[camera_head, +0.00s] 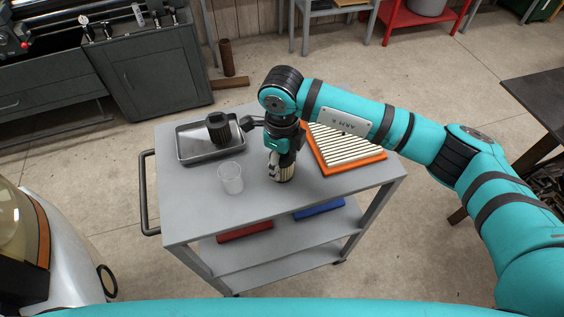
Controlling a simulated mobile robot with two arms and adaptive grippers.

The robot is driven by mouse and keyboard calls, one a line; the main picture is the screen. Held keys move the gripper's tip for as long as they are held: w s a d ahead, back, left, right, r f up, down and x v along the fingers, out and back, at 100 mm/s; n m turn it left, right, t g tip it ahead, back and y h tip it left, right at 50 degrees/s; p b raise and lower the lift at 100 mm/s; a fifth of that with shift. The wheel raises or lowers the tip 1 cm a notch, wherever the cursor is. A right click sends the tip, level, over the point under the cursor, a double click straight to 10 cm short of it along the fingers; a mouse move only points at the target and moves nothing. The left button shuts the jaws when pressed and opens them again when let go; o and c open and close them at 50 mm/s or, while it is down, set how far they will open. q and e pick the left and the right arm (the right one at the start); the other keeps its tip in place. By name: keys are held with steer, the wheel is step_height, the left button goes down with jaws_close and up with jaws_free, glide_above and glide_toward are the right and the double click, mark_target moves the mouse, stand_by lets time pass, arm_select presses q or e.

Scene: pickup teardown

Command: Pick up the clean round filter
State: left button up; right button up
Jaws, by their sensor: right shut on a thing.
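The clean round filter (286,174), with pale pleats, is at the middle of the grey cart's top (197,211). My right gripper (279,167) reaches down over it from above and is shut on it, hiding much of it. I cannot tell whether the filter touches the cart top or is just above it. A dark, dirty-looking round filter (219,129) stands in a metal tray (190,155) at the cart's left. My left gripper is not in view.
A clear cup (230,178) stands close left of the held filter. An orange-framed flat pleated filter (345,150) lies on the right, partly under my right arm. The cart's front top is clear. Red (245,232) and blue (319,209) items lie on the shelf below.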

steer(key=c, duration=0.4)
steer(key=shift+c, duration=0.2)
steer(key=shift+r, duration=0.15)
